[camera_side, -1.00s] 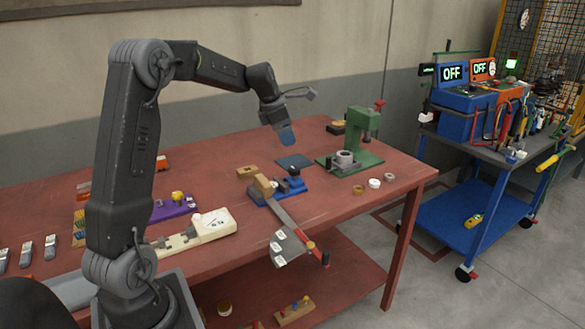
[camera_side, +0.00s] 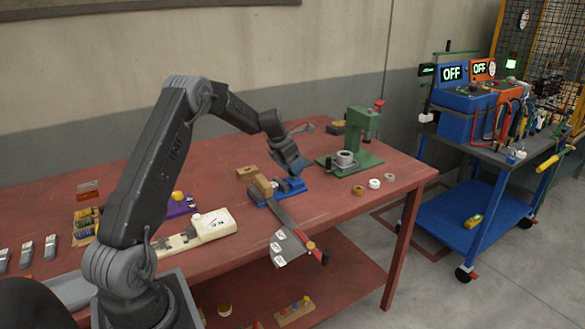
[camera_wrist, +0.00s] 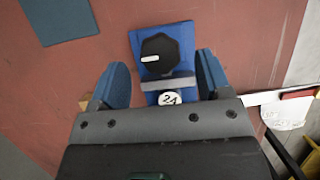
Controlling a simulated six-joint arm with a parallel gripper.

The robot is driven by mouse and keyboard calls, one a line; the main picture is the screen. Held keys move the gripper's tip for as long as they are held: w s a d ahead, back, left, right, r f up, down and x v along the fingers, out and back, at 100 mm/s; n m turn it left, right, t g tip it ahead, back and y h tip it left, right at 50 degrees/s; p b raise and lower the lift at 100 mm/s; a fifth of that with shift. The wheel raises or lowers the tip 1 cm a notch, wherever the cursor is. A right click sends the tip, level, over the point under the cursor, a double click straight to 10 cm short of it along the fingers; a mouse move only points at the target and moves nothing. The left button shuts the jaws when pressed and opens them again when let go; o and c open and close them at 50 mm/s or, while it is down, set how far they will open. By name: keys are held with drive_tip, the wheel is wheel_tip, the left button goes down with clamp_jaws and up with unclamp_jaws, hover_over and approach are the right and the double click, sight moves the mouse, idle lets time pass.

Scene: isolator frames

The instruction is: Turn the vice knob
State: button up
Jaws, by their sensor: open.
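The blue vice (camera_side: 268,197) sits on the red workbench, with a wooden block (camera_side: 264,185) and a long grey strip at its front side. In the wrist view the vice's black knob (camera_wrist: 160,53) with a white pointer mark lies ahead, between the lines of my two fingers. My gripper (camera_side: 297,170) is just above the knob end of the vice in the side view and hides the knob there. In the wrist view my gripper (camera_wrist: 157,75) is open, a blue finger on each side, apart from the knob.
A green press (camera_side: 362,140) stands to the right, close to my gripper. Several small rings lie in front of it. A cream gauge (camera_side: 212,224) and a purple fixture (camera_side: 180,205) are to the left. A dark blue mat (camera_wrist: 60,18) lies beside the vice.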

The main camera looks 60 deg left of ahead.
drive_tip(key=shift+x, duration=0.9)
drive_tip(key=c, duration=0.9)
